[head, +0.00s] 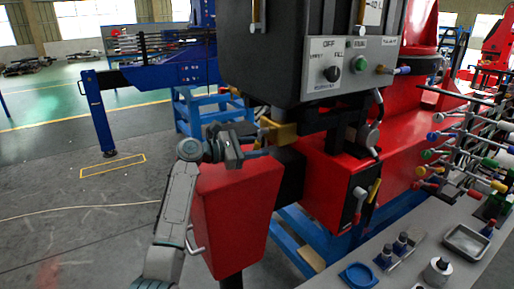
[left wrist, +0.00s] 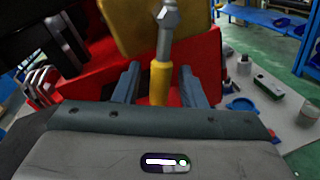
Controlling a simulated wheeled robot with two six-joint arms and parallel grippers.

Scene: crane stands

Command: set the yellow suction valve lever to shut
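The yellow valve lever (left wrist: 160,82) shows in the left wrist view, its yellow grip between my two finger tips and a metal stem running up in front of a yellow block (left wrist: 130,28). In the head view yellow valve parts (head: 280,132) show under the black control box. My left gripper (left wrist: 160,84) is open around the lever, with a visible gap on each side. In the head view my left gripper (head: 262,152) points right, just below the yellow parts. The lever's grip is hard to make out there. My right gripper is not in view.
A red box (head: 235,215) stands just below my left gripper. The black control box (head: 325,55) hangs above right. A grey bench (head: 345,275) with a blue dish (head: 358,275) and a metal tray (head: 466,241) is at lower right. Open floor lies left.

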